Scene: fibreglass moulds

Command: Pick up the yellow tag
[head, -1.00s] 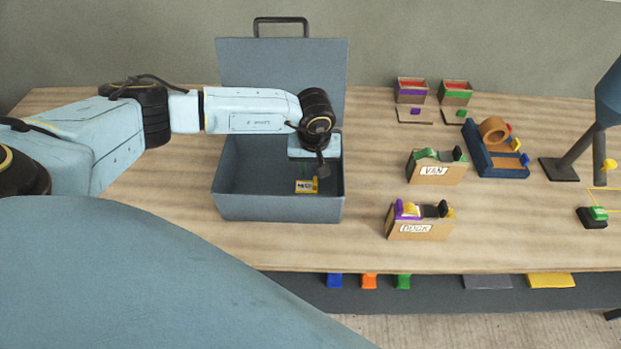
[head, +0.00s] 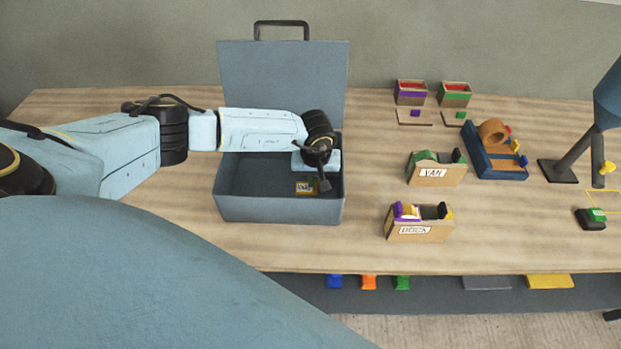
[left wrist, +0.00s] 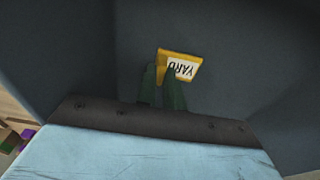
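The yellow tag (head: 306,188) lies inside the grey open case (head: 280,209), near its front right. In the left wrist view the tag (left wrist: 184,68) shows a white label reading YARD. My left gripper (head: 324,182) reaches down into the case, just right of the tag in the head view. In the left wrist view the fingers of my left gripper (left wrist: 161,72) are apart with a narrow gap. One fingertip overlaps the tag's lower left part and the other is just left of it. I cannot tell whether they touch it. My right gripper is not in view.
The case's raised lid (head: 282,75) stands behind my left arm, and its walls surround the gripper. The VAN box (head: 433,174) and DOCK box (head: 421,231) stand to the right. A blue tape holder (head: 494,160) and a lamp (head: 570,155) stand farther right.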

